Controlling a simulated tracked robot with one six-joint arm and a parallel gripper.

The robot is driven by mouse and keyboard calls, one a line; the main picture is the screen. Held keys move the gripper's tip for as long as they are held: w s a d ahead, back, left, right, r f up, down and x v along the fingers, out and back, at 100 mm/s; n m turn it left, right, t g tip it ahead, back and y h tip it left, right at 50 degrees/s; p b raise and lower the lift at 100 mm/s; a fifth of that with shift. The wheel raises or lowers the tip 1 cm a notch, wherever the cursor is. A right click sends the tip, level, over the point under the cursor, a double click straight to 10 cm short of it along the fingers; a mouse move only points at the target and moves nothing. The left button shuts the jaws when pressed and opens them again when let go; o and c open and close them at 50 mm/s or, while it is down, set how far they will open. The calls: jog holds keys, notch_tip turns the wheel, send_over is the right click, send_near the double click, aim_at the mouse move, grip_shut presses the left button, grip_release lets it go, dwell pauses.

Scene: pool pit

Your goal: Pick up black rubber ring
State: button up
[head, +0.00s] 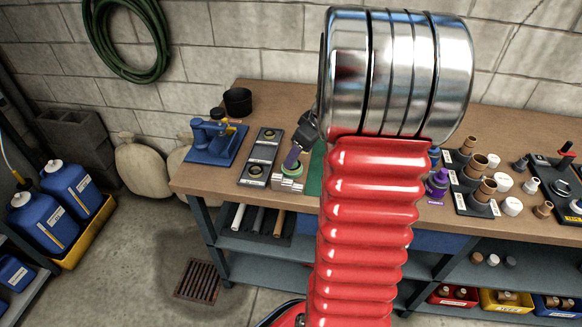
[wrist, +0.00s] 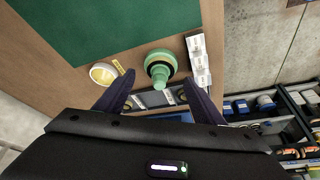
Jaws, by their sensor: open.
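My gripper (wrist: 159,78) is open, its two dark purple fingers apart on either side of a stepped green piece (wrist: 159,67) in the wrist view. The green piece stands on the brown bench, with a dark band near its wide base; I cannot tell whether that band is a black rubber ring. No separate black ring can be made out clearly.
In the wrist view, a pale round piece (wrist: 103,73) lies left of the green piece, and a white labelled block (wrist: 198,60) stands right of it. A green mat (wrist: 105,25) lies beyond. In the head view, a blue stand (head: 215,140) and black cup (head: 238,101) are at the bench's left.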

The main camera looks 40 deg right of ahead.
jog(key=shift+x, duration=2.25)
jog(key=shift+s, duration=0.1)
jog(key=shift+c, duration=0.7)
jog(key=c, duration=1.1)
jog(key=shift+r, duration=0.1)
notch_tip(320, 180, up, 10)
jog(key=shift+f, duration=0.1)
jog(key=shift+a, duration=0.1)
